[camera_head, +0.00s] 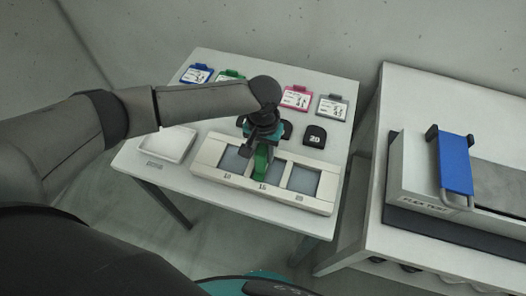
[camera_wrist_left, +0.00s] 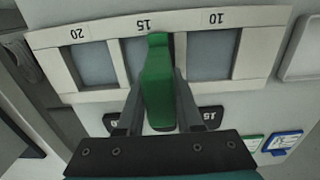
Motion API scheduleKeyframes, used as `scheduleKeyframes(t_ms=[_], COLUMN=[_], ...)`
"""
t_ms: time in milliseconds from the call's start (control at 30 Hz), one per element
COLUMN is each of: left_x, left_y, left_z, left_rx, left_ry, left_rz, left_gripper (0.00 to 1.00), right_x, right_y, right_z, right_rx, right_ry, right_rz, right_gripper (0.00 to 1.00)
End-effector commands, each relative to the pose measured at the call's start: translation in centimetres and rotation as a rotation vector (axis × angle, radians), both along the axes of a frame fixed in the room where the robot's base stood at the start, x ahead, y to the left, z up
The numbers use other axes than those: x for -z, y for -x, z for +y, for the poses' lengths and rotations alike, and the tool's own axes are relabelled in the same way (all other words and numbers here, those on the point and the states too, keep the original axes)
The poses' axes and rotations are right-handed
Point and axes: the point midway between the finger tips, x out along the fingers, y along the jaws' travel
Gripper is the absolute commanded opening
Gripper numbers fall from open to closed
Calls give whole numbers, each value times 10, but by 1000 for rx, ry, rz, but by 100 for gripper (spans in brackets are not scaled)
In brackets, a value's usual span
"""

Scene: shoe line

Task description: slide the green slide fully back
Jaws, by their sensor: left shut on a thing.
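The green slide (camera_head: 262,158) is a long, narrow green piece at the middle compartment, marked 15, of a white three-compartment tray (camera_head: 207,154). My left gripper (camera_head: 261,146) is shut on the slide from above and behind. In the left wrist view, the green slide (camera_wrist_left: 158,75) lies between the two grey fingers (camera_wrist_left: 157,92), with its far end near the 15 label. My right gripper is not in view.
Behind the tray lie black pieces, one marked 20 (camera_head: 315,136). Coloured clipboards, including a pink one (camera_head: 296,97), line the table's back edge. An empty white dish (camera_head: 166,144) sits at left.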

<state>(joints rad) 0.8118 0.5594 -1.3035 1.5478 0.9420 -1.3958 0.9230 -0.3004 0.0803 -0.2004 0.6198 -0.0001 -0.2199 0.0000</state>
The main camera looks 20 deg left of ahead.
Motion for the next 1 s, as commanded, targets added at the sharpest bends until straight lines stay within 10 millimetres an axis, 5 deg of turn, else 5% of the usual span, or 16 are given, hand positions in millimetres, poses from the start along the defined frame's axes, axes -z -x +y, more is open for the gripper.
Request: scheduleKeyframes(t_ms=[1000], left_x=[-3], left_y=[-1], left_z=[9], left_rx=[-3], left_ry=[0], left_rz=[1], left_gripper=[0], right_x=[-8], right_y=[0], right_z=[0], right_rx=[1], right_ry=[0], right_rz=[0], right_gripper=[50])
